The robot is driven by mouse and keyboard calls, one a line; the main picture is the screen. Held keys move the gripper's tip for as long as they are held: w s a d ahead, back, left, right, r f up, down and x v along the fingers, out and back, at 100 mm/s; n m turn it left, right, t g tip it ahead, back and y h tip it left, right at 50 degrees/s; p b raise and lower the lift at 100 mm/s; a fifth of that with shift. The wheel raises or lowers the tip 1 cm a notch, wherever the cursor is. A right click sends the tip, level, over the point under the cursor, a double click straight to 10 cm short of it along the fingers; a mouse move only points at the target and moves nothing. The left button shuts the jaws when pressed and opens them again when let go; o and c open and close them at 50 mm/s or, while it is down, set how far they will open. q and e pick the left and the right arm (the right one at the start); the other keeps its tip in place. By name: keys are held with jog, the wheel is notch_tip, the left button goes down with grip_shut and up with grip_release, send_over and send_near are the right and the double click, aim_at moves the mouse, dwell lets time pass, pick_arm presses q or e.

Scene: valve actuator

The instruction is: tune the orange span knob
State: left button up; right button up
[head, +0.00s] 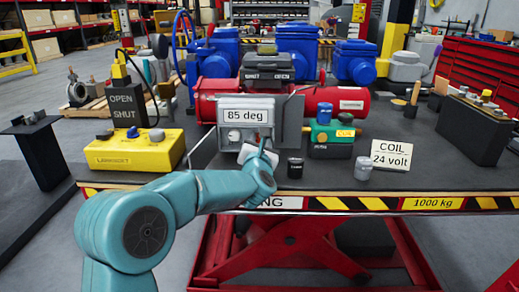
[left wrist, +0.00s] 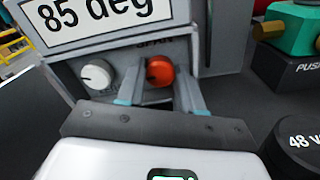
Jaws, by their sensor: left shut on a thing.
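The orange span knob (left wrist: 160,71) is on the lower front of a grey box, under the "SPAN" lettering in the left wrist view. A white knob (left wrist: 97,75) is to its left; it also shows in the head view (head: 234,135). The grey box carries an "85 deg" sign (head: 243,115). My left gripper (left wrist: 160,88) has one finger on each side of the orange knob and is shut on it. In the head view my left gripper (head: 263,148) is at the box's lower right and hides the orange knob. My right gripper is in neither view.
A dark cylinder (head: 295,167) marked "48 V" in the wrist view and a grey cylinder (head: 363,168) stand near the table's front edge. A yellow case (head: 135,152) is at left.

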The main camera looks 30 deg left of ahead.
pick_arm(q)
jog(key=m+b, duration=0.1)
jog(key=m, duration=0.3)
jog(key=shift+m, duration=2.8)
jog(key=o, duration=0.8)
jog(key=shift+c, duration=0.2)
jog(key=shift+f, duration=0.1)
